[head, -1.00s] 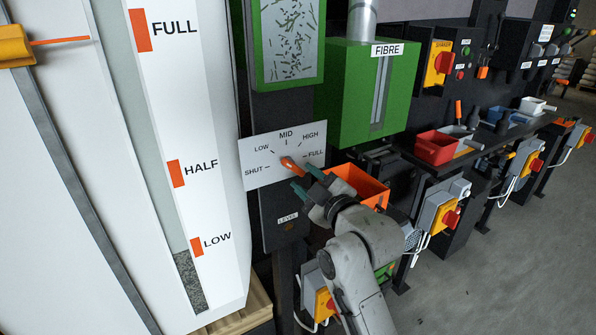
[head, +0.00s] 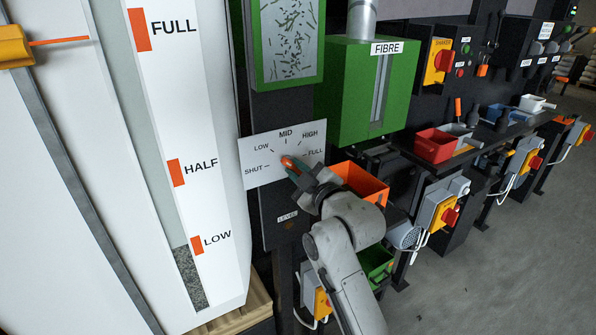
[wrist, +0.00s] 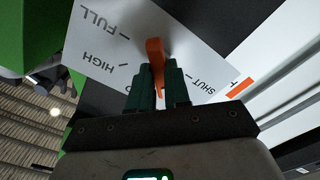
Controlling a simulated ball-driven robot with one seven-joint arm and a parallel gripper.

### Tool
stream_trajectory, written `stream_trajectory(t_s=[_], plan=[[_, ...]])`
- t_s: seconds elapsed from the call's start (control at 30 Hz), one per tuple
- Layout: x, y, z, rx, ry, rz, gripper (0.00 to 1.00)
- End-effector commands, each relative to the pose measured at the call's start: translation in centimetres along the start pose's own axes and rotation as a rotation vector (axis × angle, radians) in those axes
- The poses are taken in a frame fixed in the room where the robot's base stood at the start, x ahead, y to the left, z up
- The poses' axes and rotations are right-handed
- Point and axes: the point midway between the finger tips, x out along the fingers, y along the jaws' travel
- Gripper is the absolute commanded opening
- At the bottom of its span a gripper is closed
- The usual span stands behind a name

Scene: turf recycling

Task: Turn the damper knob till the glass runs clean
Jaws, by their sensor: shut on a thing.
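The orange damper knob (head: 286,160) sits on a white dial plate (head: 256,172) marked SHUT, LOW, MID, HIGH and FULL. My gripper (head: 292,165) reaches it from the lower right and is shut on it. In the wrist view the knob (wrist: 155,52) stands between the two teal fingers of my gripper (wrist: 154,88), and the plate (wrist: 100,45) appears upside down. The fingers cover part of the plate there. Exactly which mark the knob points at is hard to tell. Above the dial, the green-framed glass (head: 287,40) shows many dark bits scattered behind it.
A green FIBRE box (head: 365,95) hangs right of the dial, with an orange bin (head: 362,186) below it. A white level column (head: 205,130) marked FULL, HALF and LOW stands left. A dark bench with a red tray (head: 434,147) runs right. Floor is clear at lower right.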

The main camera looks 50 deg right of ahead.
Motion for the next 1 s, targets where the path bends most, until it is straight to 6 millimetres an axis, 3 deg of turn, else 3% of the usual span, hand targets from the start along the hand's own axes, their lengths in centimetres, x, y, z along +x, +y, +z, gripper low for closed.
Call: stream_trajectory(t_s=[0.1, 0.57, 1.0], plan=[[-0.01, -0.04, 0.01, 0.0, 0.0, -0.001, 0.0], [-0.01, -0.04, -0.02, 0.051, -0.001, -0.002, 0.0], [-0.02, -0.04, -0.1, 0.373, -0.001, -0.004, 0.0]])
